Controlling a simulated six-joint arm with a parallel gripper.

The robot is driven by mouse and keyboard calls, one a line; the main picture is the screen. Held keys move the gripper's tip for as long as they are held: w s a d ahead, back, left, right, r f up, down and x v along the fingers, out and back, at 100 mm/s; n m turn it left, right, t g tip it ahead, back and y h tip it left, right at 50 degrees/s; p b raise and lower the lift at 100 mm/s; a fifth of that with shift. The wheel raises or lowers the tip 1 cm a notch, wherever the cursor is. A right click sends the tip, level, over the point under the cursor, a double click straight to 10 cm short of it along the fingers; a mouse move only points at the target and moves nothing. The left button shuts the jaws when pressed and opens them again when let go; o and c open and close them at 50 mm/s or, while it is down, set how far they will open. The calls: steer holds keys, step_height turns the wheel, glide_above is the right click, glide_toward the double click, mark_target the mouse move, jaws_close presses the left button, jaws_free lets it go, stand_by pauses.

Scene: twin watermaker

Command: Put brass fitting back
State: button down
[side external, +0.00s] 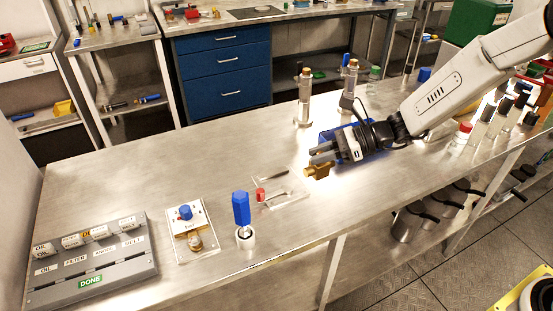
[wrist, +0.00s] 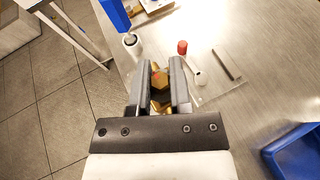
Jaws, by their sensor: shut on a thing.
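A brass fitting (side external: 318,170) is in the jaws of my gripper (side external: 318,158), held above the steel bench. In the wrist view the brass fitting (wrist: 158,86) shows between the two fingers of my gripper (wrist: 160,80), partly hidden by them. A white plate (side external: 192,229) with a blue knob (side external: 185,212) and a brass-coloured part (side external: 195,241) lies on the bench at left, well apart from my gripper. A clear mat (side external: 283,204) with a red-capped item (side external: 261,194) and a thin dark tool (side external: 273,175) lies nearer, left of my gripper.
A blue-handled tool (side external: 241,208) stands upright in a white holder between the plate and the mat. A grey labelled rack (side external: 93,262) sits at far left. A blue bin (side external: 335,136) and metal cylinders (side external: 303,100) stand behind my gripper. The bench's back left is clear.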

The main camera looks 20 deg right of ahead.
steer(key=s+a+f, duration=0.3)
steer(key=f, duration=0.2)
steer(key=shift+f+m+t+h, duration=0.25)
steer(key=shift+m+t+h, duration=0.05)
steer(key=shift+m, duration=0.1)
steer(key=shift+f, duration=0.1)
steer(key=shift+f, duration=2.1)
steer(key=shift+f, duration=1.75)
steer(key=shift+f, duration=0.1)
steer(key=c, duration=0.6)
jaws_free()
steer(key=shift+f, duration=0.1)
steer(key=shift+o, duration=0.2)
steer(key=shift+r, duration=0.2)
